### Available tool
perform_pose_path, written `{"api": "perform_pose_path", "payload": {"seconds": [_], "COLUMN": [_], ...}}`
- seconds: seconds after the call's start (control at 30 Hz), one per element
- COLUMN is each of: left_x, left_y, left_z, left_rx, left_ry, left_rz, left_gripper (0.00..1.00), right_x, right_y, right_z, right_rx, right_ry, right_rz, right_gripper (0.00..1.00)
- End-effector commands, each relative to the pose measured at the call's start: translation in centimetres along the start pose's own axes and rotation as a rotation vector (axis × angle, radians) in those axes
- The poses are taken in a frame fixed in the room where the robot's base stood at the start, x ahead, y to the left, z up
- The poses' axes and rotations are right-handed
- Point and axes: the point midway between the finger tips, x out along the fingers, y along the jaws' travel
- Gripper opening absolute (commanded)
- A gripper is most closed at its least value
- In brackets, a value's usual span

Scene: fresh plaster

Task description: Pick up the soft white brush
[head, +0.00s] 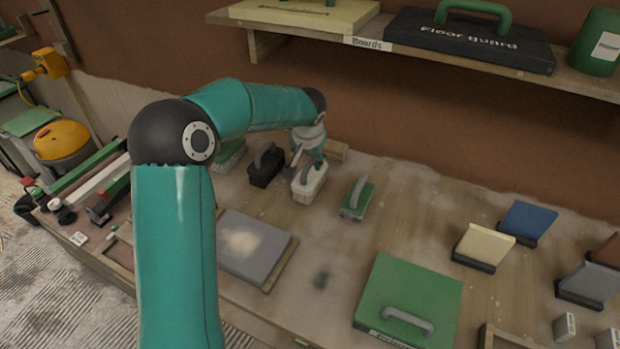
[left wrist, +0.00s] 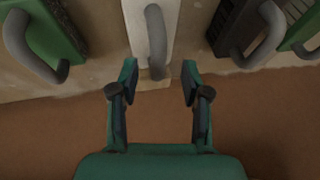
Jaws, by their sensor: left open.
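The soft white brush (head: 309,184) stands on the wooden bench, a pale block with a grey loop handle on top. My left gripper (head: 307,165) is at this brush and hides part of it in the head view. In the left wrist view the white brush (left wrist: 135,22) and its grey handle lie just beyond the fingertips. The left gripper (left wrist: 158,82) is open, its two fingers apart with nothing between them, roughly in line with the handle's near end. My right gripper is not in view.
A black brush (head: 265,166) stands close on the left and a green brush (head: 357,199) on the right. Another green brush (head: 231,155) is farther left. A grey board (head: 262,262) and a green lidded case (head: 400,290) lie nearer. A shelf (head: 470,66) hangs above the bench.

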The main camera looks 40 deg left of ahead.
Motion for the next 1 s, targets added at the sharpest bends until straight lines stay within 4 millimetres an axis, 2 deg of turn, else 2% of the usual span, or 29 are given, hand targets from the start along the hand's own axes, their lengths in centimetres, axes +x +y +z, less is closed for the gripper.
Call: {"api": "perform_pose_path", "payload": {"seconds": [0.23, 0.53, 0.8, 0.83, 1.0], "left_x": [3.4, 3.9, 3.8, 3.8, 3.8], "left_y": [0.2, 0.3, 0.3, 0.3, 0.3], "left_z": [-0.1, -0.1, -0.1, -0.1, -0.1], "left_rx": [0.0, 0.0, 0.001, 0.001, 0.001], "left_ry": [-0.004, -0.001, -0.001, -0.001, -0.001], "left_rz": [0.001, 0.001, 0.002, 0.002, 0.002], "left_gripper": [0.47, 0.47, 0.03, 0.0, 0.0], "right_x": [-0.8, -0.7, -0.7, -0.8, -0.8], "right_y": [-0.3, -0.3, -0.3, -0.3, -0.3], "right_z": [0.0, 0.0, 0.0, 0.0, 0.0], "right_rx": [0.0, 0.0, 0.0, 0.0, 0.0], "right_ry": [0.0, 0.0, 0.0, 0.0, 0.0], "right_rz": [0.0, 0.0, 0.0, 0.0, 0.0], "right_gripper": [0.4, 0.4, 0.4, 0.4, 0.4]}}
